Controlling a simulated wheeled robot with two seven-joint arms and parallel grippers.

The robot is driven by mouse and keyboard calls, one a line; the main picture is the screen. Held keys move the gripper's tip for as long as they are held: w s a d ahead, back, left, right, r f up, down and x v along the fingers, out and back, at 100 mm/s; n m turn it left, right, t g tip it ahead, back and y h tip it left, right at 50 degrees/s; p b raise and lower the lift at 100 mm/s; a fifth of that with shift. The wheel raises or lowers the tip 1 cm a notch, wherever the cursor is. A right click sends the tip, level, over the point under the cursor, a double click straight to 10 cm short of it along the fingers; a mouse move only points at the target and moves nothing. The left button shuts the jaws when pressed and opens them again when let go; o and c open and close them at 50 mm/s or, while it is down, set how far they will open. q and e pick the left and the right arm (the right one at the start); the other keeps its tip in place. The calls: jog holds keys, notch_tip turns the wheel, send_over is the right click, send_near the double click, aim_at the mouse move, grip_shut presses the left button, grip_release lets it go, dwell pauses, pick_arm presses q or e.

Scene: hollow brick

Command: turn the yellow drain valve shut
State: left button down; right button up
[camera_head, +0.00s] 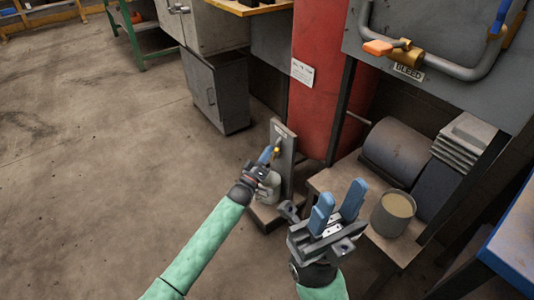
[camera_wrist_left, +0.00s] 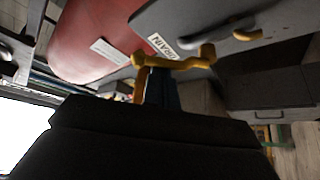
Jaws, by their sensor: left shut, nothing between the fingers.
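The yellow drain valve (camera_head: 276,150) shows as a small yellow piece on a grey upright post (camera_head: 287,165) in the head view, partly hidden by my left gripper. In the left wrist view the valve (camera_wrist_left: 180,63) is a yellow bar with a knobbed end, close beside the DRAIN label (camera_wrist_left: 161,46). My left gripper (camera_head: 267,155) is shut and empty, its blue fingertips right at the valve. In the left wrist view its dark fingers (camera_wrist_left: 162,90) overlap the yellow bar; I cannot tell whether they touch it. My right gripper (camera_head: 338,204) is open and empty, apart from the valve.
A red tank (camera_head: 318,85) stands behind the post. A valve with an orange handle (camera_head: 378,47) sits above a BLEED label (camera_head: 409,72). A can (camera_head: 393,214) stands on a low bench (camera_head: 335,180) at right. Open floor (camera_head: 100,150) lies to the left.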

pick_arm(q)
jog(key=shift+f+m, duration=0.1)
jog(key=shift+m, duration=0.2)
jog(key=shift+s+d+f+m+g+h+b, duration=0.25)
jog(key=shift+f+m+g+h+b, duration=0.55)
jog(key=shift+m, duration=1.3)
jog(key=shift+s+d+f+m+g+h+b, duration=0.1)
jog(key=shift+s+f+m+g+h+b, duration=0.2)
jog(key=shift+m+g+h, duration=1.05)
jog(key=shift+s+d+f+m+g+h+b, duration=0.2)
jog(key=shift+f+m+h+b, duration=0.35)
jog(key=shift+m+h, duration=1.55)
jog(key=shift+m+y, duration=0.75)
jog(key=shift+m, duration=0.1)
